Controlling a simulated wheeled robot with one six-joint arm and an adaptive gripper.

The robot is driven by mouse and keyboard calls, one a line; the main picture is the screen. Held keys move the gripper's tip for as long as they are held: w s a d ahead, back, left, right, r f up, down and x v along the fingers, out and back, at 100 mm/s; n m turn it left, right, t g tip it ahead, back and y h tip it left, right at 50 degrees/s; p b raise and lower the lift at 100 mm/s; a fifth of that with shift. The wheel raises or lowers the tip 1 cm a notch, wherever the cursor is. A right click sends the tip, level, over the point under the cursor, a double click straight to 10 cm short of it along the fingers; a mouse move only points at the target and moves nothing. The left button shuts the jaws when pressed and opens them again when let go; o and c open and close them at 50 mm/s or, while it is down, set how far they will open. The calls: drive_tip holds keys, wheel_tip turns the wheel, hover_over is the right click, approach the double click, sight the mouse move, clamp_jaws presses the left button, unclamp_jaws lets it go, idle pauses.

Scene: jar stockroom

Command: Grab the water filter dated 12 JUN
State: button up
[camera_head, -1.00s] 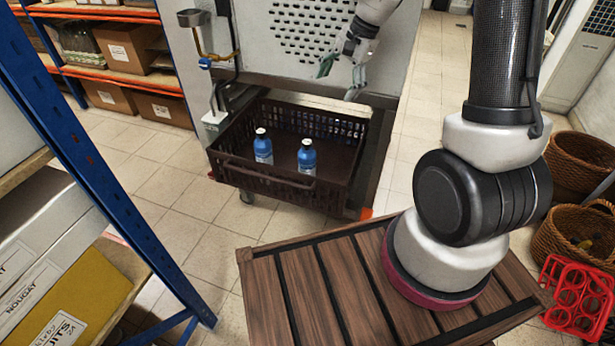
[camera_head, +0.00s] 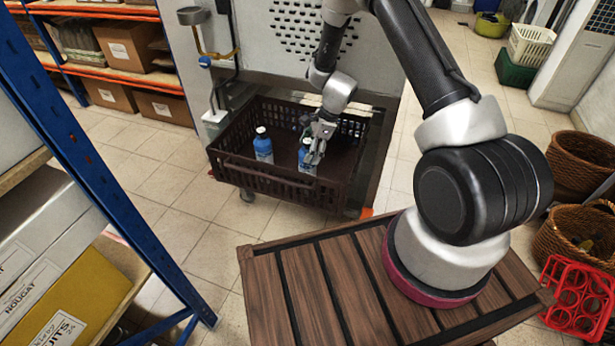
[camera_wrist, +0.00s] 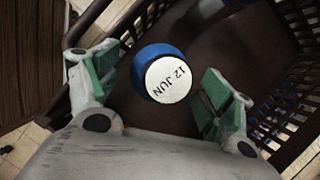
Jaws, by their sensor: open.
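Two blue bottle-like water filters with white caps stand upright in a dark brown crate (camera_head: 262,180). The left filter (camera_head: 263,148) stands clear of my gripper, and its date cannot be read. The right filter (camera_head: 306,158) is partly hidden by my gripper (camera_head: 318,148). In the wrist view, a white cap reading "12 JUN" tops a blue filter (camera_wrist: 168,78) between my open green-padded fingers (camera_wrist: 158,92), with a gap on each side.
The crate's lattice walls rise around the filters. A perforated grey panel (camera_head: 290,40) stands behind the crate. A blue-posted shelf (camera_head: 75,140) is at left, and baskets (camera_head: 580,165) and a red rack (camera_head: 578,300) are at right.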

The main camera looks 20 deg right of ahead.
drive_tip(key=shift+x, duration=1.15)
clamp_jaws()
